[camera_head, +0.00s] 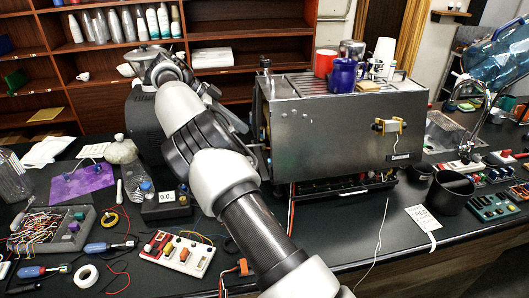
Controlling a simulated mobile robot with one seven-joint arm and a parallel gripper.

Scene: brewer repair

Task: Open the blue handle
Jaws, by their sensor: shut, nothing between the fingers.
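The steel brewer (345,125) stands on the dark counter, right of my arm. No blue handle can be made out on it; its left side is partly hidden by my arm. A thin dark lever (262,148) shows low at its left edge. My arm reaches up from the bottom and bends over at the upper left. My gripper (238,121) seems to be the grey part pointing down and right towards the brewer's left side. It is shut and empty; its tips are small and hard to make out. I cannot tell whether it touches the brewer.
A red cup (325,63) and a blue mug (343,75) stand on the brewer. A black bin (450,192) is to its right. Blue-handled screwdrivers (108,247), a terminal board (178,254) and wires lie at the front left. The counter before the brewer is mostly clear.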

